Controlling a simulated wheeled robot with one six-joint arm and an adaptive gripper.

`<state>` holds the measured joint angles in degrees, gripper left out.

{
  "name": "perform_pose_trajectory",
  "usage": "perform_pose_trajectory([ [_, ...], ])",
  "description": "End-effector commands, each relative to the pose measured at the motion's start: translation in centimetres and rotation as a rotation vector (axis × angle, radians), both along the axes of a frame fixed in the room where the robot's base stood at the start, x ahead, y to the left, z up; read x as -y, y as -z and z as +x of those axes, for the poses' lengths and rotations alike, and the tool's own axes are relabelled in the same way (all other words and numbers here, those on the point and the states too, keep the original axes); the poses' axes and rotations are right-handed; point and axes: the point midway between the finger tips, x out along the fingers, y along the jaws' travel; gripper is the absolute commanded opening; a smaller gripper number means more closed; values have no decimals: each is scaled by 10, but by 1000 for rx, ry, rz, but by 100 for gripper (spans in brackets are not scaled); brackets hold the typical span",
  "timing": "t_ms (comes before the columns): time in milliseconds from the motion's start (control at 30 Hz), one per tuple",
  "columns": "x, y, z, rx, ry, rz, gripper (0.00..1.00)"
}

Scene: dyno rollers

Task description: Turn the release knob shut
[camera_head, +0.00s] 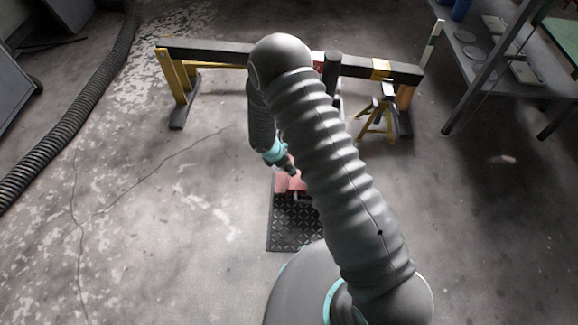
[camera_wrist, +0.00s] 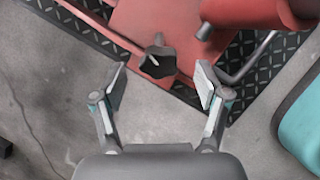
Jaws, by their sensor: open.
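The release knob (camera_wrist: 157,62) is a dark, lobed knob at the edge of a red jack-like body (camera_wrist: 165,22) in the wrist view. My gripper (camera_wrist: 161,84) is open and empty, its two fingertips apart on either side of and just below the knob in the picture. I cannot tell whether either fingertip touches it. In the head view the red body (camera_head: 290,183) shows small at the end of my arm, partly hidden by it. The knob and my fingers cannot be made out there.
The red body sits on a black tread-patterned mat (camera_head: 292,228). A bent grey rod (camera_wrist: 248,62) and a red cylinder (camera_wrist: 255,10) are right of the knob. A black-and-yellow beam stand (camera_head: 215,52) is behind, a metal shelf (camera_head: 475,75) at right, a ribbed hose (camera_head: 75,122) at left.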

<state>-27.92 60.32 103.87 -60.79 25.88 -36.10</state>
Motion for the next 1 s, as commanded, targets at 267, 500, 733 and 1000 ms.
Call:
perform_pose_trajectory([
  [267,6,19,5,1,0,0,74],
  [500,7,20,5,1,1,1,74],
  [733,7,20,5,1,1,1,27],
  [1000,6,22,5,12,16,8,14],
])
